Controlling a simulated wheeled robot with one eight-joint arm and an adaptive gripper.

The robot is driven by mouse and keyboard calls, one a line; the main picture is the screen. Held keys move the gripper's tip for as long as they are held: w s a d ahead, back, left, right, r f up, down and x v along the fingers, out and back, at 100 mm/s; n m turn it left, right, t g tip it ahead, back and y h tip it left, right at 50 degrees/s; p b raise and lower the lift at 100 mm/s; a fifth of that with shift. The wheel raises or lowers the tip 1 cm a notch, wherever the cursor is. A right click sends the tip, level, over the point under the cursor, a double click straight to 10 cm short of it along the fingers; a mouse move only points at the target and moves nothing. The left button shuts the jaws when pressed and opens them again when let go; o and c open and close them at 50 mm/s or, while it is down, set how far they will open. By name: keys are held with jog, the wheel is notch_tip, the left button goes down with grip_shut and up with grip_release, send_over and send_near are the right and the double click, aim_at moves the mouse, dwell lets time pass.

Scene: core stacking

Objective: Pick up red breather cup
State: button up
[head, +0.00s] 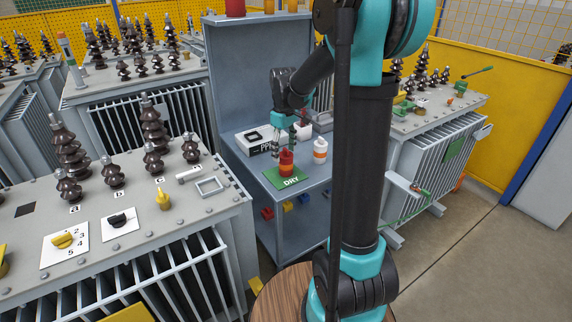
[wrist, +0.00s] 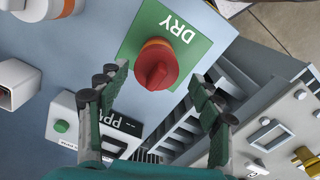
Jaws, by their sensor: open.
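The red breather cup (head: 286,163) stands on the green mat marked DRY (head: 275,177), on a grey-blue workbench. It has an orange band. In the wrist view the cup (wrist: 156,66) is seen from above on the green mat (wrist: 195,48). My gripper (head: 290,147) is just above the cup in the head view. In the wrist view my gripper (wrist: 162,85) is open, with its fingers apart on the left and right of the cup. Nothing is between the pads, and I cannot tell the exact height gap.
A white cup with an orange band (head: 320,151) stands right of the red one. A white PPM box (head: 262,139) is behind. The bench's back panel (head: 250,75) rises at the left. A transformer (head: 130,210) stands close at the left, another (head: 440,125) at the right.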

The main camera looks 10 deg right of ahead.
aim_at(286, 164)
jog(key=shift+d+f, duration=0.2)
jog(key=shift+f, duration=1.4)
jog(key=shift+d+f, duration=0.15)
jog(key=shift+f, duration=1.45)
jog(key=shift+c, duration=0.6)
jog(key=c, duration=1.3)
